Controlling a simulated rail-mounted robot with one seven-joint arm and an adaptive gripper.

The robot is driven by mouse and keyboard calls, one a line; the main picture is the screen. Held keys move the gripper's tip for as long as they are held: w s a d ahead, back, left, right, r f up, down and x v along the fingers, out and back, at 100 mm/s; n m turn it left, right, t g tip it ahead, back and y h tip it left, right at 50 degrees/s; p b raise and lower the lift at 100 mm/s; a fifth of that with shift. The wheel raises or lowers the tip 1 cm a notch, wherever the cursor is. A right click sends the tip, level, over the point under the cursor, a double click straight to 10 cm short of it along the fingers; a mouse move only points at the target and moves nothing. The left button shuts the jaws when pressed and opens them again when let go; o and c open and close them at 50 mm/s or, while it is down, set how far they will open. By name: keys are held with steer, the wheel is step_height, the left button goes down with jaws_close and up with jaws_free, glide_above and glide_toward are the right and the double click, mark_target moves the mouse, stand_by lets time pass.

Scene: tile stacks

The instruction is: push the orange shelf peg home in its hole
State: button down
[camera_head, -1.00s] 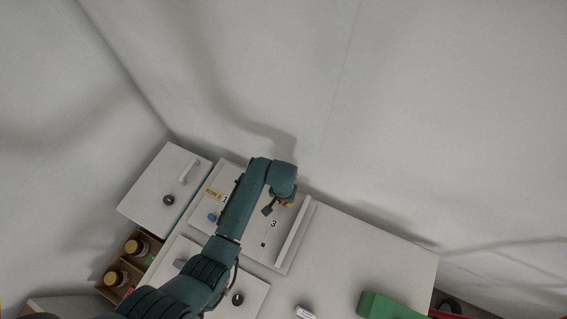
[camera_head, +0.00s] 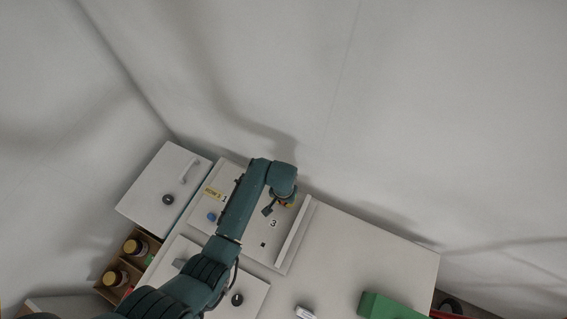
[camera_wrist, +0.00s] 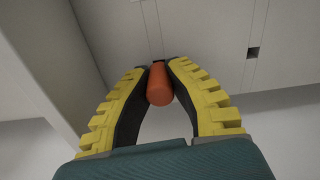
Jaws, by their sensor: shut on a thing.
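The orange shelf peg (camera_wrist: 160,84) is between the fingertips of my gripper (camera_wrist: 158,68) in the wrist view. Both yellow-and-black fingers close on its sides, and its round near end faces the camera. Its far end points at the pale panel; whether it is inside a hole is hidden. In the head view my gripper (camera_head: 289,203) is low over the pale panel (camera_head: 256,256), beyond the number 3 mark, and my arm hides the peg.
A square dark hole (camera_wrist: 253,52) is bare on the panel; a dark square (camera_head: 263,244) shows near the 3. A blue peg (camera_head: 211,217) stands left of my arm. A raised strip (camera_head: 295,236) borders the panel's right side. A green block (camera_head: 388,306) lies lower right.

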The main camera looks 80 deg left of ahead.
steer(key=shift+f+b, duration=0.35)
steer(key=shift+f, duration=0.2)
steer(key=c, duration=1.1)
jaws_free()
steer(key=shift+o, duration=0.2)
step_height(320, 180, up, 6)
steer(key=p, duration=0.6)
steer(key=shift+r+p, duration=0.1)
steer(key=shift+p, duration=0.25)
step_height(320, 180, up, 12)
steer(key=shift+d, duration=0.15)
steer(key=shift+s, duration=0.1)
